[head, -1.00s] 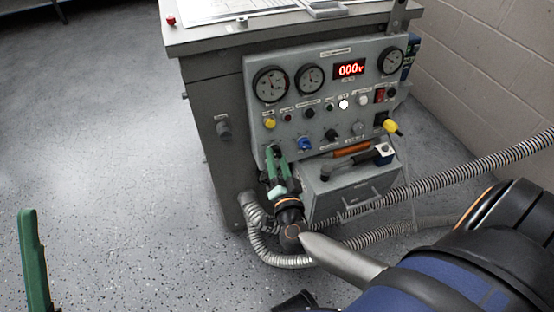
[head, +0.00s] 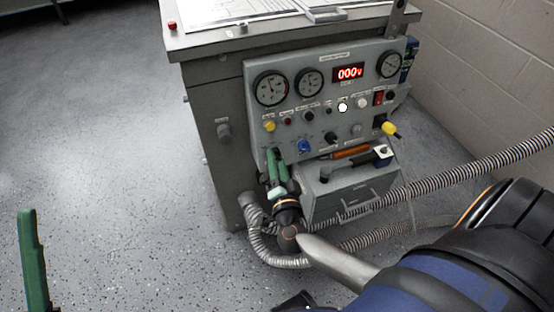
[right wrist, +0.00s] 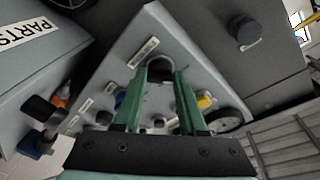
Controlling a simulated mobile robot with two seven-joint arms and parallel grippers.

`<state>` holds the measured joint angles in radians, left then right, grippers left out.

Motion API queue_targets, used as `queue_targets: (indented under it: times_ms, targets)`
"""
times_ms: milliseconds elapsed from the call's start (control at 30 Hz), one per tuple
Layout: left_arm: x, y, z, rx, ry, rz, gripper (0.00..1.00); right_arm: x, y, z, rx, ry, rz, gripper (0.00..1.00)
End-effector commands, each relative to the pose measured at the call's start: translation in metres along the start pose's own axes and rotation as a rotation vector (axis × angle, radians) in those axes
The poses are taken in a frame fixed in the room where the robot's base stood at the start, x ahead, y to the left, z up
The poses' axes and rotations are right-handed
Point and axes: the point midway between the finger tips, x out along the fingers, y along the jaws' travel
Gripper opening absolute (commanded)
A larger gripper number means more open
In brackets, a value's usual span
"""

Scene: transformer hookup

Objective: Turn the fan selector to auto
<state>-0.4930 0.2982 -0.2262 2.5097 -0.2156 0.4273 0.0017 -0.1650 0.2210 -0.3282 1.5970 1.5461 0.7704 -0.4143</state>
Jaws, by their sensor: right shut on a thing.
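The grey control panel (head: 322,118) faces me, with gauges, a red display, buttons and several knobs. My right gripper (head: 272,156) is at the panel's lower left corner. In the right wrist view its green fingers (right wrist: 160,75) stand on either side of a dark knob (right wrist: 158,68), which I take as the fan selector, and are shut on it. In the head view the fingers hide this knob. Its label and pointer cannot be read. A single green finger of my left gripper (head: 33,262) shows at the lower left, away from the panel; its opening is not visible.
A blue knob (head: 304,146) and a black knob (head: 331,137) sit right of my right gripper. A grey box (head: 345,191) with tools on top stands below the panel. Ribbed hoses (head: 440,180) run beside my right arm. Floor at left is clear.

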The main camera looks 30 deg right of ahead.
Motion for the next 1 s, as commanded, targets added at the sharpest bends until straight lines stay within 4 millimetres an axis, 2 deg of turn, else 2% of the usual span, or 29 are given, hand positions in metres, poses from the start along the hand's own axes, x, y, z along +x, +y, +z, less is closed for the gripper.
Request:
queue_targets:
  times_ms: [400, 433, 500, 700, 833, 1000]
  targets:
    - [0.024, -0.015, -0.026, 0.049, 0.008, -0.008, 0.5, 0.0, -0.005, -0.002, 0.335, -0.001, 0.084, 0.0]
    - [0.023, -0.017, -0.016, 0.038, -0.033, -0.018, 0.5, 0.0, -0.005, -0.002, 0.359, -0.002, 0.09, 0.0]
    - [0.013, -0.015, 0.023, -0.003, -0.185, -0.033, 0.5, 0.0, -0.006, -0.002, 0.412, -0.001, 0.102, 0.0]
    - [-0.009, -0.009, 0.075, -0.073, -0.415, -0.048, 0.5, 0.0, -0.006, -0.002, 0.533, -0.001, 0.131, 0.0]
    - [-0.021, -0.005, 0.097, -0.104, -0.515, -0.052, 0.5, 0.0, -0.006, -0.002, 0.59, -0.001, 0.143, 0.0]
    - [-0.033, -0.001, 0.112, -0.129, -0.591, -0.054, 0.5, 0.001, -0.005, -0.001, 0.631, -0.001, 0.153, 0.0]
